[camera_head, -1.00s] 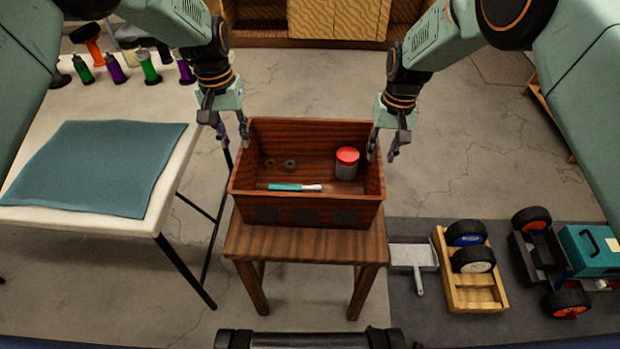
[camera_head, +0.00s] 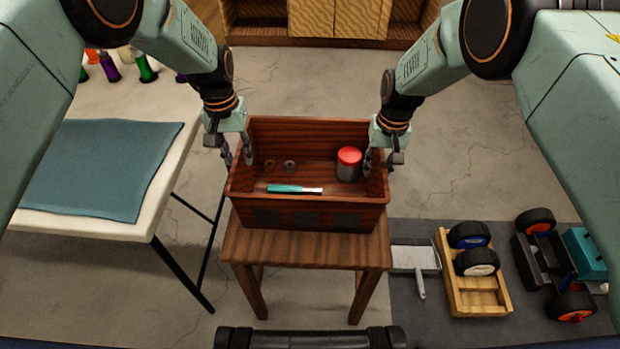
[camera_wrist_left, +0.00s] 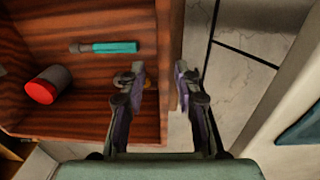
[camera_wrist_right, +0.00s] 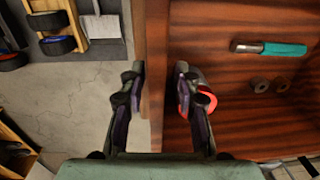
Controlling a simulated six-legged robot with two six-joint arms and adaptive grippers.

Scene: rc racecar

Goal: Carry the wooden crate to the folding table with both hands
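The wooden crate (camera_head: 305,213) sits on a small wooden stool (camera_head: 300,248). Inside lie a teal-handled tool (camera_head: 295,189), a red-lidded jar (camera_head: 349,163) and two small rings (camera_head: 289,165). The folding table (camera_head: 150,222) stands at the left with a teal mat on it. My left gripper (camera_head: 236,160) is at the crate's left wall; in the left wrist view its open fingers (camera_wrist_left: 160,75) straddle that wall. My right gripper (camera_head: 376,160) is at the right wall; in the right wrist view its open fingers (camera_wrist_right: 160,75) straddle that wall. Neither visibly clamps it.
The teal mat (camera_head: 100,168) covers the near part of the tabletop; several coloured bottles (camera_head: 145,68) stand at its back. On the right floor are a dustpan (camera_head: 415,258), a wooden wheel rack (camera_head: 475,290) and a racecar (camera_head: 555,265). A wooden cabinet (camera_head: 335,18) is behind.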

